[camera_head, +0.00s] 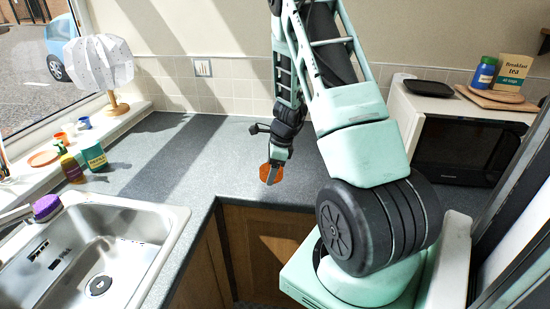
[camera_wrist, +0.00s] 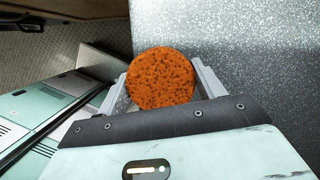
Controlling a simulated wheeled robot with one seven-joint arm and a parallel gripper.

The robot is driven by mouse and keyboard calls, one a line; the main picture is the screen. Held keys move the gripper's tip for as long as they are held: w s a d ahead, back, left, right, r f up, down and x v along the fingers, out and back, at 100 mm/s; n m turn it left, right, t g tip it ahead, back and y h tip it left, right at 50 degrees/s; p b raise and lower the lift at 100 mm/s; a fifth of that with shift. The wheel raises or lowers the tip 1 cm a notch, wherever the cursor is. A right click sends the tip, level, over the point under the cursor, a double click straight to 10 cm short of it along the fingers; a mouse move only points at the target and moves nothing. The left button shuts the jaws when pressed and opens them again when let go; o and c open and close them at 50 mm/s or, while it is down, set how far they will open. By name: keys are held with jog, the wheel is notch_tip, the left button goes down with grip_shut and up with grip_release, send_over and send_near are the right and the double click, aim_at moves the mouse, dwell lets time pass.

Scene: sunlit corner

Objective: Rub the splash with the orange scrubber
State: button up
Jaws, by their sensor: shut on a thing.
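The orange scrubber (camera_wrist: 161,79) is a round, speckled sponge-like disc. In the wrist view it sits between the two grey fingers of my gripper (camera_wrist: 160,85), which is shut on it. In the head view the scrubber (camera_head: 270,173) hangs under my gripper (camera_head: 273,168), close to the front edge of the grey worktop (camera_head: 225,150). I cannot tell whether it touches the worktop. I cannot make out a splash in either view; my arm hides part of the worktop at the right.
A steel sink (camera_head: 100,245) is at the left front, with a purple item (camera_head: 47,206) on its rim. Bottles (camera_head: 94,156) and a lamp (camera_head: 100,70) stand at the window side. A black microwave (camera_head: 465,145) is at the right. The middle worktop is clear.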

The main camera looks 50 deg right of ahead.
jog(key=shift+r+p, duration=0.9)
jog(key=shift+r, duration=0.45)
